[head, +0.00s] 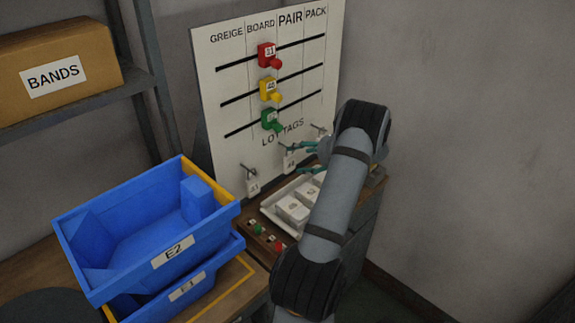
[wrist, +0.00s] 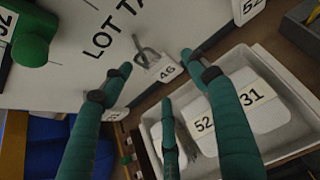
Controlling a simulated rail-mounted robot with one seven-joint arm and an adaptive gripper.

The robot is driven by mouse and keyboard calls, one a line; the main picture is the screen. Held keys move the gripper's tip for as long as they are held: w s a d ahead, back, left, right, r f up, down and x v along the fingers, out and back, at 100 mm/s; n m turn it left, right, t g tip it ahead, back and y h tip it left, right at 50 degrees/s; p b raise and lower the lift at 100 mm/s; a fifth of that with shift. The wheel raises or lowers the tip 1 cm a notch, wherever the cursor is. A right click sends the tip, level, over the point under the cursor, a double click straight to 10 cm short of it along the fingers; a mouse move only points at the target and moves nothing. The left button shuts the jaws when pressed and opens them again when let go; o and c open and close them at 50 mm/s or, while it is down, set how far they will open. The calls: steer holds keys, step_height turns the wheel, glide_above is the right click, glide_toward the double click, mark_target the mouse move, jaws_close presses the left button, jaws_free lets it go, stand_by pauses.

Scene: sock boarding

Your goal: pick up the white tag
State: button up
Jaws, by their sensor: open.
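Three white tags hang from hooks under the words LOT TAGS on the white board (head: 215,75): a left one (head: 253,187), a middle one (head: 290,162) and a right one (head: 319,131), partly hidden by my arm. My gripper (head: 304,158) is at the middle tag, its green fingers spread and empty. In the wrist view, that tag (wrist: 168,72), marked 46, shows between the open fingertips (wrist: 157,74), below its grey hook. I cannot tell whether any finger touches it. Another tag (wrist: 250,9) is at the top right.
Red, yellow and green sliders (head: 268,88) stick out of the board above. Stacked blue bins (head: 130,240) stand at the left; a BANDS box (head: 55,70) is on a shelf.

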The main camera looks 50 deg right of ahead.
mark_target(291, 157)
steer(key=x, duration=0.5)
steer(key=shift+w+a+r+b, duration=0.15)
steer(key=shift+r+b, duration=0.05)
steer(key=shift+b, duration=0.15)
steer(key=shift+r, duration=0.1)
steer(key=shift+c, duration=0.3)
steer(key=shift+s, duration=0.2)
steer(key=c, duration=1.2)
